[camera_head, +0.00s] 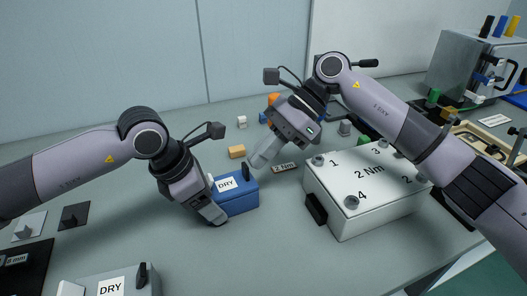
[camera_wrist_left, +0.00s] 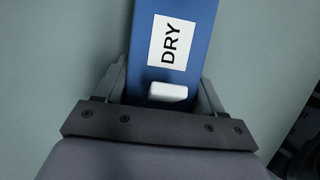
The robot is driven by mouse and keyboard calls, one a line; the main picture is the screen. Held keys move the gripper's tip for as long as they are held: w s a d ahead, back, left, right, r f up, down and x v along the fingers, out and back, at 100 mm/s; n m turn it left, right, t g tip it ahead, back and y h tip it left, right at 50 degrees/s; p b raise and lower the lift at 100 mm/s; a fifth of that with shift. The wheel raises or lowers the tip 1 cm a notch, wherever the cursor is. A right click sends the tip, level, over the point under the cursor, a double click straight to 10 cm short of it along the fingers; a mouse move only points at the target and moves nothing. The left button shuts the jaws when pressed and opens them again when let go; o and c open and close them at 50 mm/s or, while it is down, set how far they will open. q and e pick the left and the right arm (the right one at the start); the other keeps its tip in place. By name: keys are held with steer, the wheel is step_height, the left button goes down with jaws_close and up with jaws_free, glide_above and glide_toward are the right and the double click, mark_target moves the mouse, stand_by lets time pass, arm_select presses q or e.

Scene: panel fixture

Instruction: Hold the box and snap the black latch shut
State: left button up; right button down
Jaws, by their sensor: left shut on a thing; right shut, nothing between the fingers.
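A blue box (camera_head: 237,199) with a white DRY label sits on the table in the head view. It also shows in the left wrist view (camera_wrist_left: 190,80), with a white block at its near end. My left gripper (camera_head: 219,203) is shut on the box, its fingers on either side of it. The black latch (camera_head: 246,173) stands up at the box's right end in the head view. My right gripper (camera_head: 256,163) is shut and empty, with its fingertips beside the latch. I cannot tell whether they touch it.
A white 2 Nm panel box (camera_head: 345,218) stands to the right. A small orange block (camera_head: 237,152) and a 2 Nm tag (camera_head: 284,167) lie behind the blue box. A grey DRY box (camera_head: 141,276) is at the front left. The table in front of the blue box is clear.

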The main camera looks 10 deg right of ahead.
mark_target(246, 166)
steer(key=shift+s+a+r+h, duration=0.1)
steer(key=shift+a+h, duration=0.3)
steer(key=shift+s+a+r+t+h, duration=0.1)
steer(key=shift+s+a+t+h, duration=0.1)
steer(key=shift+a+h, duration=0.25)
steer(key=shift+s+a+r+t+h, duration=0.1)
steer(key=shift+a+t+h, duration=0.15)
steer(key=shift+h, duration=0.3)
arm_select(q)
steer(key=shift+d+r, duration=0.1)
arm_select(e)
steer(key=shift+s+a, duration=0.1)
steer(key=shift+a, duration=0.35)
arm_select(q)
steer(key=shift+d, duration=0.1)
arm_select(e)
steer(key=shift+s+a, duration=0.15)
steer(key=shift+a, duration=0.1)
steer(key=shift+r, duration=0.15)
